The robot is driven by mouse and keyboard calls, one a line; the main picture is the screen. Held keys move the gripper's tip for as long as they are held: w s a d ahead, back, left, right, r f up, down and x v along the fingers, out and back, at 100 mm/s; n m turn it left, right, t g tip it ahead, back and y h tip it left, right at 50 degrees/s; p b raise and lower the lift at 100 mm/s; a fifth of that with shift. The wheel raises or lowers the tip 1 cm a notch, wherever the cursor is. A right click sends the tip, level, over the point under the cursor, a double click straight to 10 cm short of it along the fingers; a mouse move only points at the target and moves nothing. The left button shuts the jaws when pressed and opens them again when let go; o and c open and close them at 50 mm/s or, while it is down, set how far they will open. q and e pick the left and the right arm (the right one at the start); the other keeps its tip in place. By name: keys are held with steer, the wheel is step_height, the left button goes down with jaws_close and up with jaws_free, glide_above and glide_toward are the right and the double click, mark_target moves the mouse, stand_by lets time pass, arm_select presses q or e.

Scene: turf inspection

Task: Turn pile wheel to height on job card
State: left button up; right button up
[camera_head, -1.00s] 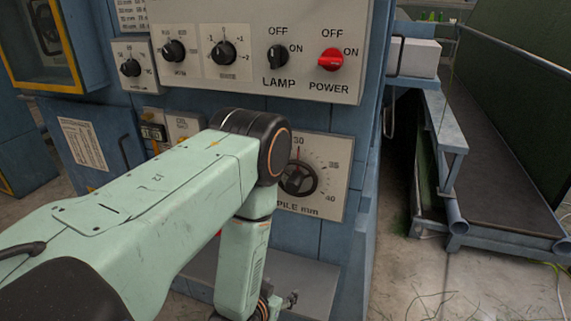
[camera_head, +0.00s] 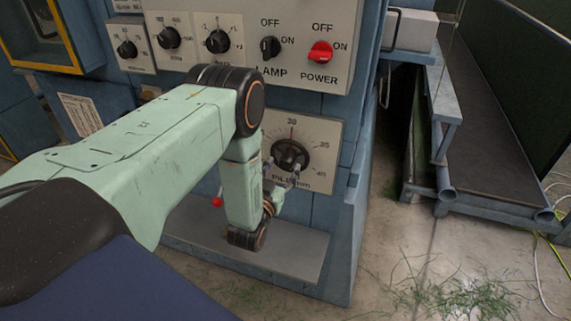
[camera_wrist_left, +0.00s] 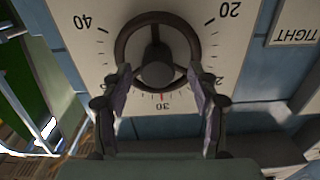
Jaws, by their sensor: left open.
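The pile wheel (camera_head: 290,154) is a dark round handwheel on a pale dial plate marked "PILE mm", low on the blue machine. In the left wrist view the wheel (camera_wrist_left: 157,28) appears upside down, with 20, 30 and 40 on its scale and a red mark near 30. My left gripper (camera_head: 281,172) is at the lower side of the wheel in the head view. In the left wrist view its open fingers (camera_wrist_left: 162,80) straddle the near part of the rim; whether they touch it is unclear. My right gripper is not in view. No job card is readable.
Above the dial is a panel with a black lamp switch (camera_head: 270,47), a red power switch (camera_head: 320,52) and several knobs. A grey ledge (camera_head: 290,250) juts out below. A conveyor (camera_head: 500,120) stands right. Grass clippings (camera_head: 450,300) lie on the floor.

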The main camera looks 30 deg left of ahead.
arm_select(q)
steer(key=shift+x, duration=1.2)
steer(key=shift+d, duration=0.15)
steer(key=shift+r, duration=0.1)
steer(key=c, duration=1.2)
